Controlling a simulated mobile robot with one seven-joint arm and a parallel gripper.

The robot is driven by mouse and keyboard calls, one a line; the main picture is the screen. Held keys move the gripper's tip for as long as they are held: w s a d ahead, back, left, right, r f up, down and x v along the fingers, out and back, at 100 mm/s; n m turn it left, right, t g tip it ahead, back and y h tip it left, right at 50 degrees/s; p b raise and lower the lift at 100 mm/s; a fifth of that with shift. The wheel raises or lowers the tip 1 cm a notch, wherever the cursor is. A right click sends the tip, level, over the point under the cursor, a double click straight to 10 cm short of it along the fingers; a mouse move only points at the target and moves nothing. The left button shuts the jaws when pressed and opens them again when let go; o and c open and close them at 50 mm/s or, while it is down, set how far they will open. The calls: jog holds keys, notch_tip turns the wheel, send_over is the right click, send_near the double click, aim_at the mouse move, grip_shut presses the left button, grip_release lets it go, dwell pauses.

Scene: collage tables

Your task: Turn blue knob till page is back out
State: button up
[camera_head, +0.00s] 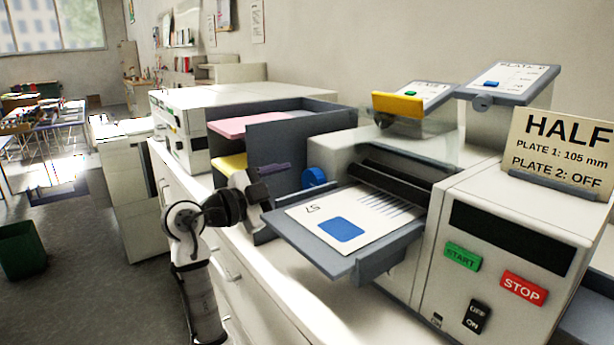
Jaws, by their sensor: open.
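The blue knob (314,177) is on the left side of the white machine (470,200), near the roller. A white page (345,220) with a blue square, lines and the number 57 lies on the grey tray (375,262) at the machine's front. The page's far edge is close to the dark roller (395,183); I cannot tell whether it is under it. My gripper (268,185) is open, left of the knob and apart from it. No object shows between its fingers.
Green START (462,257) and red STOP (523,288) buttons are on the machine's front. A grey paper holder (290,143) with pink and yellow sheets stands behind my gripper. A sign (565,150) reads HALF. Floor at left is clear near a green bin (22,250).

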aim_at(310, 185)
jog(key=p+x, duration=0.1)
jog(key=x, duration=0.4)
jog(key=c, duration=1)
jog(key=shift+f+b, duration=0.2)
jog(key=shift+b, duration=0.35)
